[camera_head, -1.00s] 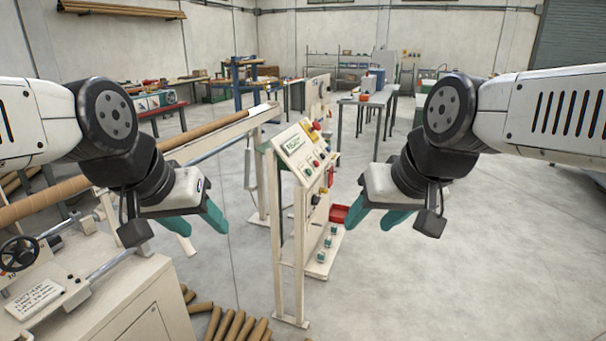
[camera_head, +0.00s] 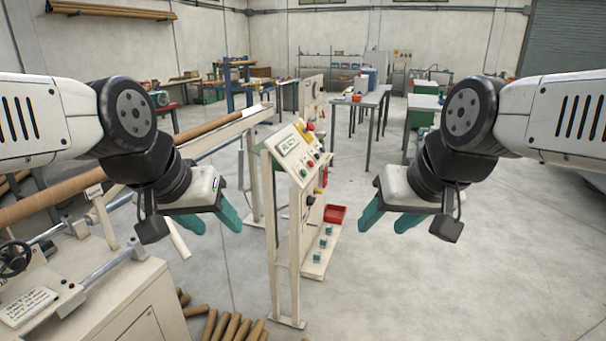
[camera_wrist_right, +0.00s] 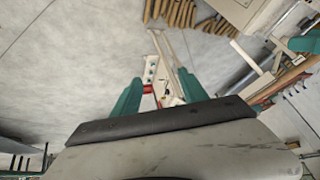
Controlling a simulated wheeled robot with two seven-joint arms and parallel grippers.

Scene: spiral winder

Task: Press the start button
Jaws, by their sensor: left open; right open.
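The control panel (camera_head: 291,146) tops a cream stand between my two arms. It has a small display, and red and green buttons (camera_head: 303,173) on its sloped face; their labels are too small to read, so I cannot tell which is the start button. My left gripper (camera_head: 217,222) is open and empty, left of the stand, with teal fingers. My right gripper (camera_head: 384,215) is open and empty, right of the stand. Neither touches the panel. In the right wrist view the teal fingers (camera_wrist_right: 158,97) are apart, with the stand far beyond them.
A winder with a long brown tube (camera_head: 60,200) runs along the left. Cardboard tubes (camera_head: 232,326) lie on the floor by its base. A red bin (camera_head: 335,214) sits beside the stand. Tables (camera_head: 362,98) stand at the back. The floor on the right is clear.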

